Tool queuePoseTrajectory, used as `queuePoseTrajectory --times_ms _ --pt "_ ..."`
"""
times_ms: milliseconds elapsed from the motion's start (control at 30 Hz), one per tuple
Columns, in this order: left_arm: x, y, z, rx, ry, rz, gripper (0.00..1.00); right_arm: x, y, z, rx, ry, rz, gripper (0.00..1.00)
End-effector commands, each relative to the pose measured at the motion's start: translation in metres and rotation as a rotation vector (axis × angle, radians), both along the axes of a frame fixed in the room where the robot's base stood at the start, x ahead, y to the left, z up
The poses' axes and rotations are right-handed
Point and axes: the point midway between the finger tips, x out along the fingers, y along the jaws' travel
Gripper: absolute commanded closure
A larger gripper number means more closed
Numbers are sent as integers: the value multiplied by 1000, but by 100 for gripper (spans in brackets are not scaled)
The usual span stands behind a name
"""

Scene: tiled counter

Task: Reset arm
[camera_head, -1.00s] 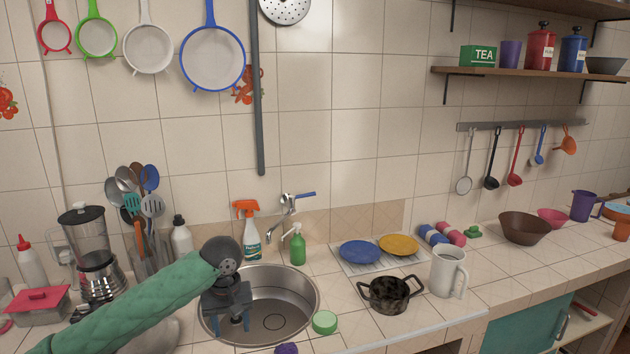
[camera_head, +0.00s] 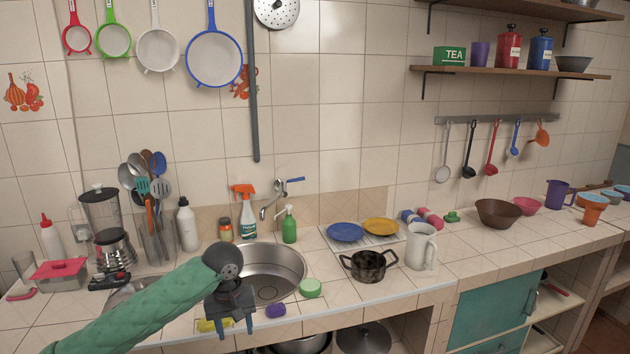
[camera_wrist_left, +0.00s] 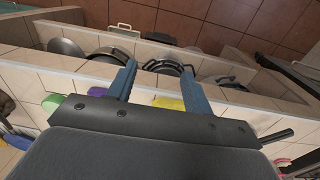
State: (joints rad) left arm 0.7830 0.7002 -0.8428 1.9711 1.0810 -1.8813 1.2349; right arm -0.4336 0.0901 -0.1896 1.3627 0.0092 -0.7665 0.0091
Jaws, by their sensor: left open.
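My left arm, in a green sleeve, comes in from the lower left of the head view. My left gripper (camera_head: 236,326) is open and empty, pointing down in front of the sink (camera_head: 272,262), near the counter's front edge. In the left wrist view its two blue-grey fingers (camera_wrist_left: 158,88) stand wide apart with nothing between them. A yellow item (camera_head: 213,325) and a purple item (camera_head: 275,310) lie on the counter beside the gripper. My right gripper is not in the head view.
A green round item (camera_head: 310,288) lies right of the sink. A dark pot (camera_head: 369,265) and a white pitcher (camera_head: 421,246) stand farther right. A blender (camera_head: 106,228) and a utensil holder (camera_head: 156,242) stand at the left. Pots (camera_head: 363,339) sit on a shelf below the counter.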

Motion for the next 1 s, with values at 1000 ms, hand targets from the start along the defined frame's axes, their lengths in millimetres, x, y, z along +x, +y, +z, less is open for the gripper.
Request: queuePoseTrajectory --times_ms 1000 --pt "-1 -44 -284 -218 -174 -125 49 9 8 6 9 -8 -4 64"
